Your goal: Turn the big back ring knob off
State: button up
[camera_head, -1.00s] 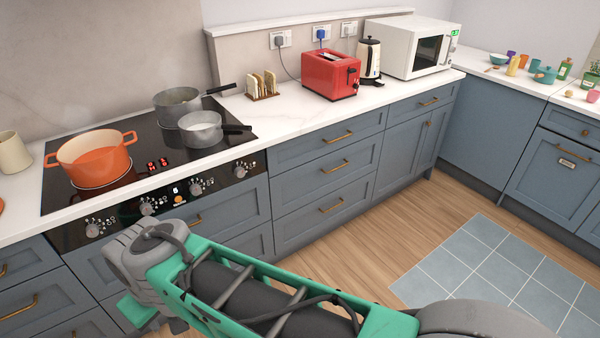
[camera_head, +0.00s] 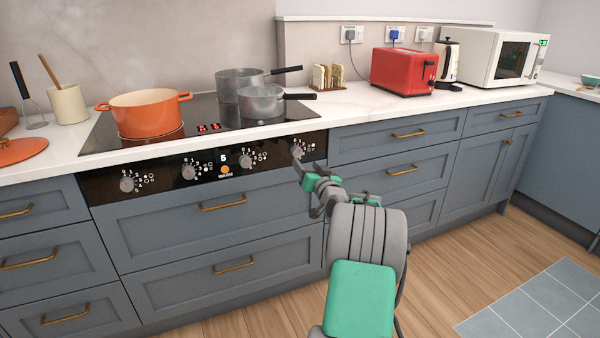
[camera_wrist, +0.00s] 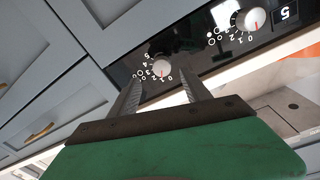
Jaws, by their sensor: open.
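The black control panel (camera_head: 210,168) on the cooker front carries a row of knobs with white numbers and small ring symbols. My gripper (camera_head: 309,167) is open and empty in front of the rightmost knob (camera_head: 298,152). In the wrist view, that knob (camera_wrist: 160,70) lies between and slightly beyond the two fingertips (camera_wrist: 160,86), with no contact visible. A red mark shows on it, but its setting is unclear. The neighbouring knob (camera_wrist: 254,20) also has a red mark; it shows in the head view (camera_head: 246,161). I cannot read which symbol marks the big back ring.
On the black hob (camera_head: 205,110) stand an orange pot (camera_head: 145,115), a grey pan (camera_head: 232,82) at the back and a grey saucepan (camera_head: 258,103). A red lit display shows by the pot. Drawer handles (camera_head: 222,203) protrude below the panel. The floor at right is clear.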

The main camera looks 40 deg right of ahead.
aim_at(298, 154)
jog(key=x, duration=0.7)
jog(key=shift+w+a+b, duration=0.1)
jog(key=shift+b, duration=0.25)
jog(key=shift+r, duration=0.1)
grip_shut()
